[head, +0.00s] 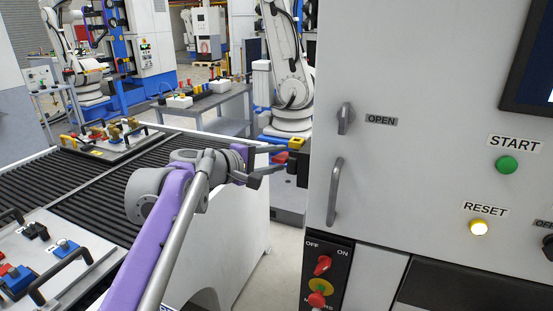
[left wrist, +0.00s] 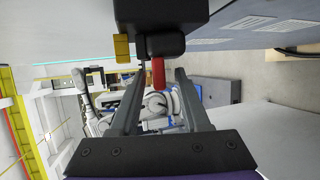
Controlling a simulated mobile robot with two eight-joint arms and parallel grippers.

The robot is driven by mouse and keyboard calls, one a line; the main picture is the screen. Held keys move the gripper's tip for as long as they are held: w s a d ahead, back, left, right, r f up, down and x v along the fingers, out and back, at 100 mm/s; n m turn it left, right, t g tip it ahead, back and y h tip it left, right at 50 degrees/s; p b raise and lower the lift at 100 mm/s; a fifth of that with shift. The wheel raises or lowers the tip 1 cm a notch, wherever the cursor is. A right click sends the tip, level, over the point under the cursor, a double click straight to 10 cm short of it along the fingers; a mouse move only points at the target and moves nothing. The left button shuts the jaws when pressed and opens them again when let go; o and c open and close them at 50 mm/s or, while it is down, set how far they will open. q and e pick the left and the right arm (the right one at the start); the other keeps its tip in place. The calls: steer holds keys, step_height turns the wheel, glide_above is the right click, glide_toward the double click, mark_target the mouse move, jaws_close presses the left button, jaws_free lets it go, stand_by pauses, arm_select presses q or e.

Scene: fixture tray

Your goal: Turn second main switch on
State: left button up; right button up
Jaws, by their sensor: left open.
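My left gripper (head: 286,158) is at the left edge of the grey cabinet, with its fingers pointing right toward a black box (head: 303,168) there. The left wrist view shows this gripper (left wrist: 160,73) open. A red switch handle (left wrist: 158,74) on a black knob lies between the fingertips, and I see no clear grip on it. The black box (left wrist: 160,12) is above it, with a yellow part (left wrist: 121,48) at its left. On the cabinet front, a black panel marked OFF and ON has an upper red switch (head: 322,264) and a lower red switch (head: 316,299). My right gripper is out of view.
The cabinet front has a handle (head: 335,192), an OPEN latch (head: 345,118), a green START button (head: 507,165) and a RESET button (head: 479,228). A black-slatted conveyor (head: 85,185) with fixture trays lies at left. A floor gap separates it from the cabinet.

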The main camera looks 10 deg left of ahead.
arm_select(q)
steer(key=shift+w+d, duration=0.15)
steer(key=shift+w, duration=0.1)
jaws_close()
stand_by(0.3)
